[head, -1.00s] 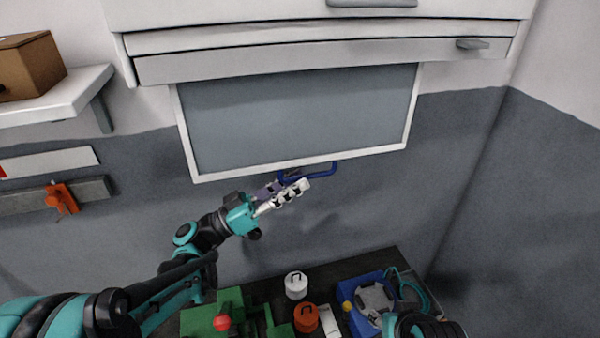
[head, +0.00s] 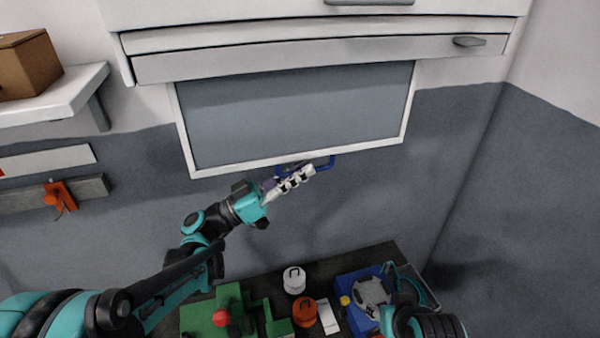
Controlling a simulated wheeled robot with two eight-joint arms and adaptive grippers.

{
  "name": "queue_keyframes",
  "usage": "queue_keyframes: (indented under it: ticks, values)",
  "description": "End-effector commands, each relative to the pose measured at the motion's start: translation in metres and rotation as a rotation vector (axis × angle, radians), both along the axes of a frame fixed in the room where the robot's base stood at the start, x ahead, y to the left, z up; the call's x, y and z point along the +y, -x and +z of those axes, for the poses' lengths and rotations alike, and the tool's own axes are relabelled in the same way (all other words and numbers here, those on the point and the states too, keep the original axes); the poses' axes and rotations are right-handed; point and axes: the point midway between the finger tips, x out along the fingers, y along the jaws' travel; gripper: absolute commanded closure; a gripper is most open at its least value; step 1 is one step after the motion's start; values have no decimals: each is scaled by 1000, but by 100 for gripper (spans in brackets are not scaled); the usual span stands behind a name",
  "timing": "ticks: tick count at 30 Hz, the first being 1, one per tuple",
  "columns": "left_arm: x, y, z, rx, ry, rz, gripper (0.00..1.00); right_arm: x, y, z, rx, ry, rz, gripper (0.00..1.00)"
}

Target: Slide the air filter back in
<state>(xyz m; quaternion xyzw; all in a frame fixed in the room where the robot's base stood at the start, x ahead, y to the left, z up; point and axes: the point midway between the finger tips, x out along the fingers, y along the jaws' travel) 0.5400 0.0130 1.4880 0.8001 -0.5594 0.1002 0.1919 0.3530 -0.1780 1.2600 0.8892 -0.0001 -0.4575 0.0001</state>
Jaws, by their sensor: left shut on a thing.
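The air filter (head: 296,112) is a flat grey panel in a white frame. It hangs out below the white cabinet (head: 320,62), its upper edge at the slot under the cabinet's lower front. A blue handle (head: 326,164) is on the filter's bottom edge. My left gripper (head: 296,178) is at that bottom edge, shut on the blue handle; its fingers hide the handle's left part. My right arm shows at the bottom right (head: 428,322); its gripper cannot be made out clearly.
A dark bench (head: 270,286) below holds green blocks with a red knob (head: 222,317), a white weight (head: 294,280), an orange weight (head: 304,312) and a blue item (head: 350,290). A shelf (head: 60,104) with a cardboard box (head: 28,64) is at left.

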Motion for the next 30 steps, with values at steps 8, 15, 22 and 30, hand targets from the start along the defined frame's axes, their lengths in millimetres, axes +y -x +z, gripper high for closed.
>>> queue_keyframes:
  ticks: [8, 15, 22, 30]
  values:
    - [0, -1, 65, 0, 2, 1, 100, 0, 0, 40, 0, 0, 0, 60]
    - [0, -1, 133, 1, 2, 1, 100, 0, 0, 78, 0, 0, 0, 60]
    - [0, 0, 178, 0, 3, 1, 100, 0, 0, 102, 0, 0, 0, 60]
    - [0, -1, 199, 0, 3, 1, 100, 0, 0, 111, 0, 0, 0, 60]
